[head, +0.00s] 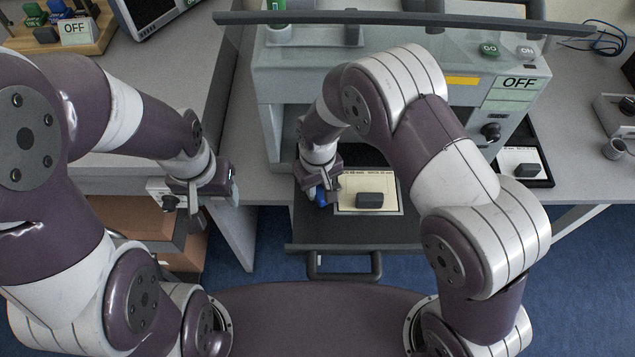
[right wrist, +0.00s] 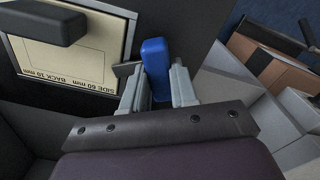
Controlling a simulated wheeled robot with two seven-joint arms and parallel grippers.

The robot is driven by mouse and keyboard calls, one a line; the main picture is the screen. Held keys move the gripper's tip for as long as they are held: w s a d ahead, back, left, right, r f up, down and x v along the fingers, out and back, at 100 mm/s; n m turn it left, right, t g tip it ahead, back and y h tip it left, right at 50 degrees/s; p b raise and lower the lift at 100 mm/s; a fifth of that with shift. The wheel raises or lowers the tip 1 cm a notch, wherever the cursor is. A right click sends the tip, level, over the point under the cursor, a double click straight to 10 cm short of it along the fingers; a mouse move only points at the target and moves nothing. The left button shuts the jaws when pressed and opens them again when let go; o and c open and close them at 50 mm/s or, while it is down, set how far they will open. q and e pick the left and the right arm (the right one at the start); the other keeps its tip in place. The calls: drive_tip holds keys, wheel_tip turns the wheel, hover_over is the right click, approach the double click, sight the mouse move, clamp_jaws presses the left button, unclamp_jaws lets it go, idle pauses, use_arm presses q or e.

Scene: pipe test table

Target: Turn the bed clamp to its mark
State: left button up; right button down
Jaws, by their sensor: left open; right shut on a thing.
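The blue clamp handle (head: 321,198) shows at the left edge of the machine's dark bed (head: 370,229), beside a cream plate. In the right wrist view the blue handle (right wrist: 155,62) stands between the two grey fingers of my right gripper (right wrist: 157,90), which is shut on it. My right gripper (head: 318,190) hides much of the clamp in the head view. I cannot make out the clamp's mark. My left gripper (head: 193,203) is open, away to the left beyond the machine's side, near a desk edge.
The cream plate (head: 350,180) carries a dark block (head: 369,200) and has printed lettering (right wrist: 85,66). A drawer-like handle (head: 345,275) sticks out at the bed's front. The machine has an OFF sign (head: 519,83) and a black knob (head: 490,131). A brown box (right wrist: 270,68) stands nearby.

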sight(318, 188)
drive_tip(key=m, duration=0.2)
drive_tip(key=m+p, duration=0.1)
drive_tip(key=m, duration=0.2)
drive_tip(key=shift+s+d+f, duration=0.1)
drive_tip(key=shift+s+f, duration=0.1)
drive_tip(key=shift+m, duration=0.4)
drive_tip(key=c, duration=0.9)
unclamp_jaws()
drive_tip(key=shift+w, duration=0.2)
drive_tip(key=shift+r, duration=0.35)
wheel_tip(318, 188, up, 11)
drive_tip(key=shift+r, duration=0.15)
